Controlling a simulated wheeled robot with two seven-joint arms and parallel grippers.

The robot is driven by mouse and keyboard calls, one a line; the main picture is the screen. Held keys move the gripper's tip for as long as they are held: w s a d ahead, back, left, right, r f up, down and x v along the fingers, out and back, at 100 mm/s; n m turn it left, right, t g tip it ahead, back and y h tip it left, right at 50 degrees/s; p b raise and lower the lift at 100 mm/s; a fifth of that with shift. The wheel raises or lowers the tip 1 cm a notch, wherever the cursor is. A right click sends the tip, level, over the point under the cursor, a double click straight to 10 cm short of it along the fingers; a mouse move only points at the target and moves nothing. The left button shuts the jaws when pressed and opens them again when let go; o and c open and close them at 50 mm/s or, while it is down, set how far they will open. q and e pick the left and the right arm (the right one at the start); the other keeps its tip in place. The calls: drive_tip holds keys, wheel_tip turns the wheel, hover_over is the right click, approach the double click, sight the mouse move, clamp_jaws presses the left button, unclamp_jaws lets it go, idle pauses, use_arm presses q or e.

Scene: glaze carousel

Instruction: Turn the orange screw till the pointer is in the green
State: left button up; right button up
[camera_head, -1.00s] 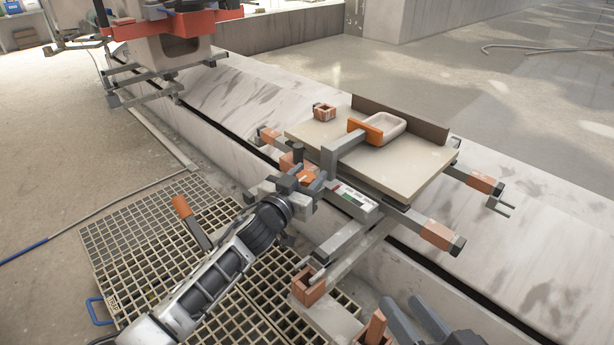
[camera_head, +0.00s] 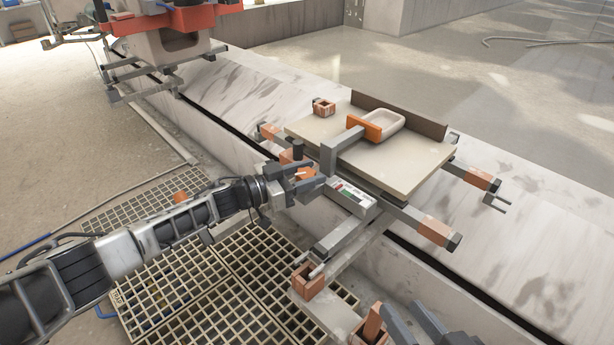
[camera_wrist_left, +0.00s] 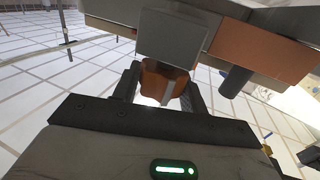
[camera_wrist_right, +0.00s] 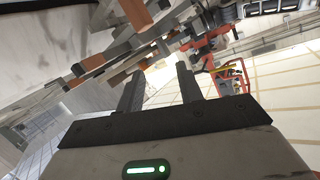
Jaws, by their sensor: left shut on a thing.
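The orange screw (camera_head: 307,173) is at the near left corner of the carousel fixture, partly hidden by my left gripper (camera_head: 293,181). In the left wrist view the screw (camera_wrist_left: 160,82) sits between the two fingers, and the gripper is shut on it. The gauge (camera_head: 352,195) is a pale strip with red and green marks, just right of the gripper. Its pointer is too small to make out. My right gripper (camera_wrist_right: 160,88) is open and empty, away from the screw; its fingers also show at the bottom edge of the head view.
A floor grating (camera_head: 255,265) lies below my left arm. A red-topped machine (camera_head: 180,20) stands at the back left.

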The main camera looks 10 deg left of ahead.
use_arm(q)
drive_tip(key=shift+a+f+m+g+h+b, duration=0.1)
drive_tip(key=shift+f+m+g+h+b, duration=0.2)
drive_tip(key=shift+g+b, duration=0.1)
drive_tip(key=shift+r+m+g+h+b, duration=0.1)
drive_tip(key=shift+m+g+h+b, duration=0.3)
drive_tip(key=shift+m+g+b, duration=0.25)
drive_tip(key=shift+r+g, duration=0.1)
drive_tip(key=shift+g, duration=0.35)
use_arm(e)
drive_tip(key=shift+w+a+r+m+t+y, duration=0.3)
drive_tip(key=shift+a+r+m+t+y, duration=0.25)
drive_tip(key=shift+r, duration=0.25)
use_arm(q)
drive_tip(key=o, duration=1)
drive_tip(key=shift+r, duration=0.1)
use_arm(e)
drive_tip(key=shift+r, duration=0.1)
use_arm(q)
drive_tip(key=shift+s+a, duration=0.2)
drive_tip(key=shift+a, duration=0.1)
drive_tip(key=p+v, duration=0.3)
drive_tip(key=v, duration=1.2)
drive_tip(key=shift+f, duration=0.35)
use_arm(e)
drive_tip(key=shift+s+d+f+n+g+h, duration=0.15)
drive_tip(key=shift+d+f+n+g+h, duration=0.35)
drive_tip(key=shift+f+n+g+h, duration=0.1)
use_arm(q)
drive_tip(key=shift+w, duration=0.1)
